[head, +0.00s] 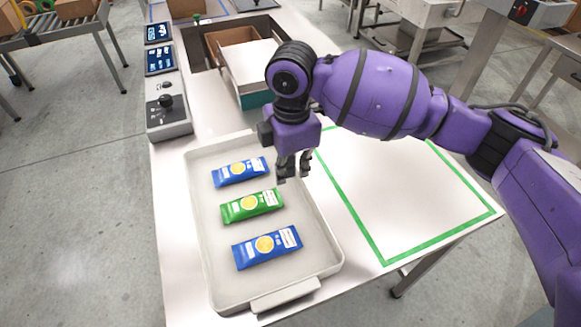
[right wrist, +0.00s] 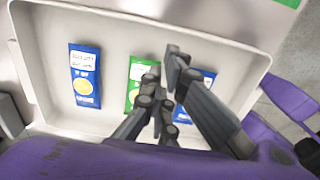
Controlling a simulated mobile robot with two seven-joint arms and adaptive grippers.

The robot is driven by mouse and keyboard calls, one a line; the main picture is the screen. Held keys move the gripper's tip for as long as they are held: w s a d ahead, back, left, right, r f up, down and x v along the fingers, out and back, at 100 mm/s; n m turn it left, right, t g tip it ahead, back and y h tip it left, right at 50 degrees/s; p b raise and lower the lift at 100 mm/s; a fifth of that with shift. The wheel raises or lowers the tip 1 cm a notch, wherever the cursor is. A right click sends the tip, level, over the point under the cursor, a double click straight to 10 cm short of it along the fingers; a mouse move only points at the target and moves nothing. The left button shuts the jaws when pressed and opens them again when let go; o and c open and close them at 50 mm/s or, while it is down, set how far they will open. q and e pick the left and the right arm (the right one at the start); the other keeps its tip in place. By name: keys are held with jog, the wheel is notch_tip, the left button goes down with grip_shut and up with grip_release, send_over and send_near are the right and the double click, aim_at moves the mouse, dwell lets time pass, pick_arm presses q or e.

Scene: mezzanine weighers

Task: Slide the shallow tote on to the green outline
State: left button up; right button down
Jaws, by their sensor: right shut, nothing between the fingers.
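The shallow tote (head: 208,263) is a pale grey tray on the white table, left of the green outline (head: 355,222). It holds two blue packets (head: 240,172) (head: 267,247) and a green packet (head: 252,206) lying flat. In the head view my right gripper (head: 293,176) points down over the right part of the tote, near the green packet. It is shut and empty. The right wrist view shows its fingers (right wrist: 172,95) together above the tote (right wrist: 190,28), partly covering the green packet and one blue packet. My left gripper is not in view.
The outlined area is bare, partly hidden by my right arm at its far side. A control box (head: 168,118) and screens stand along the table's left edge. Boxes (head: 245,62) sit in a recess behind the tote. The table's right edge lies just beyond the outline.

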aim_at(292, 204)
notch_tip(292, 204, down, 7)
jog(key=shift+f, duration=0.7)
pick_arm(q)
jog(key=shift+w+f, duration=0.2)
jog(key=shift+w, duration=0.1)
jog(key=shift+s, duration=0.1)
